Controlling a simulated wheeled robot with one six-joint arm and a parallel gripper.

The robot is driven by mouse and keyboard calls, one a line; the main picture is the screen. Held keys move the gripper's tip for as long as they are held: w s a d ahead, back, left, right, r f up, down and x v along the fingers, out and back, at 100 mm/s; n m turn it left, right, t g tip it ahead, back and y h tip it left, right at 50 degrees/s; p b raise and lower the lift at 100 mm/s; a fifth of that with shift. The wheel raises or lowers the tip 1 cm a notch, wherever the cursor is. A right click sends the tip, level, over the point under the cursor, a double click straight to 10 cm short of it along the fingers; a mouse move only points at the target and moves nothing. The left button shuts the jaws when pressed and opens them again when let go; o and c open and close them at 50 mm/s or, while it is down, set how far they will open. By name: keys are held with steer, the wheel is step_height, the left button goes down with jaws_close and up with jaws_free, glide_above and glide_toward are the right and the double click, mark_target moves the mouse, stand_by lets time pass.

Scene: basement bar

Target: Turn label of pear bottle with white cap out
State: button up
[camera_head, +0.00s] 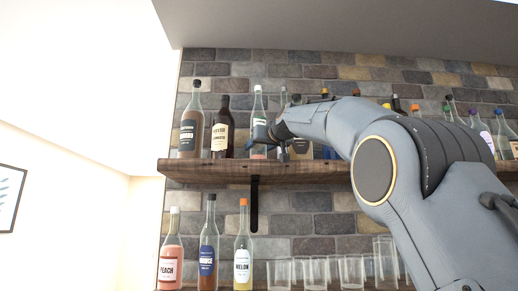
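A clear bottle with a white cap (258,105) stands upright on the upper wooden shelf (210,171), to the right of a dark brown bottle. Part of a pale label with green shows on it, but its text is too small and too covered to read, so I cannot confirm that it is pear. My gripper (270,143) is at the lower right of this bottle, overlapping its lower body in the picture. Whether it touches the bottle, and how far its fingers are apart, I cannot tell.
A brown-filled bottle (192,125) and a dark bottle (222,132) stand left on the upper shelf. More bottles (505,135) stand right, partly behind my arm. Below are peach (170,262), blue-labelled (208,255) and melon (242,258) bottles and several empty glasses (315,272).

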steer(key=shift+m+h+p, duration=0.4)
steer(key=shift+h+p, duration=0.2)
steer(key=shift+p, duration=0.8)
steer(key=shift+c, duration=0.5)
steer(key=shift+m+t+h, duration=0.3)
steer(key=shift+m+h, duration=0.2)
steer(key=shift+h, duration=0.3)
steer(key=o, duration=0.9)
steer(key=shift+d+n+y, duration=0.1)
steer(key=shift+n+y, duration=0.3)
steer(key=shift+y, duration=0.2)
steer(key=shift+f+y+b, duration=0.1)
steer(key=shift+y+b, duration=0.2)
steer(key=shift+b, duration=0.15)
